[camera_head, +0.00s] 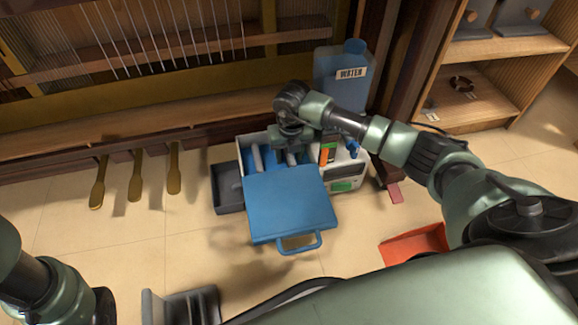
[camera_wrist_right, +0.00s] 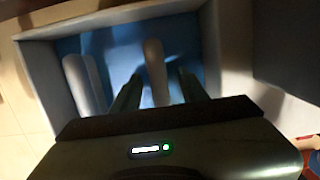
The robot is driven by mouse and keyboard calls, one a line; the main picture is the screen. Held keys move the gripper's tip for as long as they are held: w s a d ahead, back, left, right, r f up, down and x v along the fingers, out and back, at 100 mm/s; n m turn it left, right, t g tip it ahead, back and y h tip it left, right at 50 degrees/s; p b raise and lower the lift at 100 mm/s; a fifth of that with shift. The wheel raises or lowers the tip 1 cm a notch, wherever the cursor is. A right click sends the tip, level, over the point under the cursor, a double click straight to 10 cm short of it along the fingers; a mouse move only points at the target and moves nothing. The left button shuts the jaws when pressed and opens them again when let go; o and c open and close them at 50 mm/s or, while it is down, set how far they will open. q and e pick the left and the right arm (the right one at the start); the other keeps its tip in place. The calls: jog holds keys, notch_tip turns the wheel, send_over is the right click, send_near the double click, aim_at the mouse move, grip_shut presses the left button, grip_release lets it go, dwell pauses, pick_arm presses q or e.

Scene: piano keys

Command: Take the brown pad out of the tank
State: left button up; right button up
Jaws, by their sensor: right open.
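The tank (camera_head: 245,148) is a white box with a blue inside, its blue lid (camera_head: 290,205) swung open toward me. In the right wrist view, the tank's rim (camera_wrist_right: 32,62) surrounds two upright pads. The brown pad (camera_wrist_right: 155,68) looks dull grey-brown in this light. A paler pad (camera_wrist_right: 82,82) stands to its left. My right gripper (camera_wrist_right: 160,78) is open and reaches down into the tank, one finger on each side of the brown pad; I cannot tell if they touch it. In the head view the right gripper (camera_head: 292,150) hides part of the tank's inside.
A blue water jug (camera_head: 338,75) stands behind the tank. A dark grey tray (camera_head: 228,188) is at its left, a white device with a green screen (camera_head: 345,172) at its right. Piano pedals (camera_head: 135,178) are at left. An orange tray (camera_head: 412,246) lies front right.

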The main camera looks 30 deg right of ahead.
jog(key=shift+f, duration=0.1)
grip_shut()
dwell(1.5)
